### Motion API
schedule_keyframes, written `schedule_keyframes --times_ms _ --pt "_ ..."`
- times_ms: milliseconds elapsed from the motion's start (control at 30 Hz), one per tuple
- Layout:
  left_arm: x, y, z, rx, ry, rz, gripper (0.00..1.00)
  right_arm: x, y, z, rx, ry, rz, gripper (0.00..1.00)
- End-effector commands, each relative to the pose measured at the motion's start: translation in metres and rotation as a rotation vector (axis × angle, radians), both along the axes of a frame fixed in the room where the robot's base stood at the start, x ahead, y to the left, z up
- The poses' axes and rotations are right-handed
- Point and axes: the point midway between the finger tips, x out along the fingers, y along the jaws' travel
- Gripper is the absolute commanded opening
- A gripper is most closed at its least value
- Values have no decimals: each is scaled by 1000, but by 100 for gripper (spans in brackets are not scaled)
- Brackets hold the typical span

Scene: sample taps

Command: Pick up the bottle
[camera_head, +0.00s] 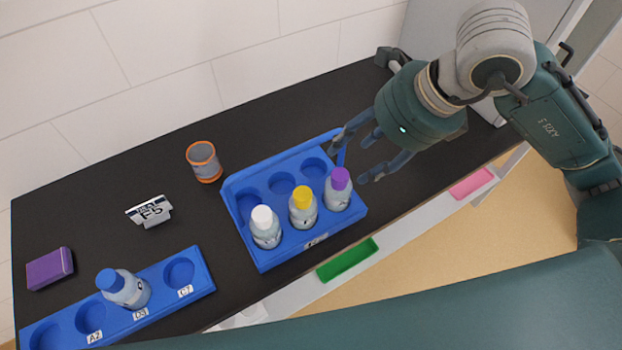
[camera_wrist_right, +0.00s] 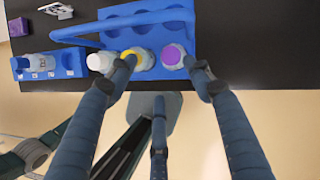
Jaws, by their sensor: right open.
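Three grey bottles stand upright in the front row of the blue rack (camera_head: 285,257): a white-capped bottle (camera_head: 266,230), a yellow-capped bottle (camera_head: 303,210) and a purple-capped bottle (camera_head: 338,190). A blue-capped bottle (camera_head: 127,291) stands in the long blue holder (camera_head: 205,285) at lower left. My right gripper (camera_head: 362,153) is open and empty, just right of the purple-capped bottle. In the right wrist view, its spread fingers (camera_wrist_right: 160,72) lie around the near side of the purple-capped bottle (camera_wrist_right: 173,56); contact cannot be told. My left gripper is not in view.
An orange-rimmed grey cup (camera_head: 203,162) stands behind the rack. A small label stand (camera_head: 150,211) and a purple box (camera_head: 50,268) are on the left. Green (camera_head: 347,260) and pink (camera_head: 472,183) trays lie along the front ledge.

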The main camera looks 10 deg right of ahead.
Motion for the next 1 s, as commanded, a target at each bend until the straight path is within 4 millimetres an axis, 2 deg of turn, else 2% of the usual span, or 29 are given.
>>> schedule_keyframes --times_ms 67,167,267,400,533,667,800,900,1000 --pt "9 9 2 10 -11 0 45 3 -8 -4 -30 -2 -17 51" --pt "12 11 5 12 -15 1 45 7 -6 -18 -34 3 -20 51" --pt "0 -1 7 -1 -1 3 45 12 -1 -33 -32 3 -18 51" --pt "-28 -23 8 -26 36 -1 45 17 4 -47 -31 0 -17 51" --pt "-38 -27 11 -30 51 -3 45 19 6 -55 -30 1 -17 51" --pt "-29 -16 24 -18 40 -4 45 25 8 -69 -29 6 -17 51" --pt "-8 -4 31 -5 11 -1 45 33 13 -89 -28 1 -16 51" --pt "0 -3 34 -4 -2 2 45 35 15 -98 -30 -1 -15 51" --pt "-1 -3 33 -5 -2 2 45 37 15 -100 -29 -4 -15 51"
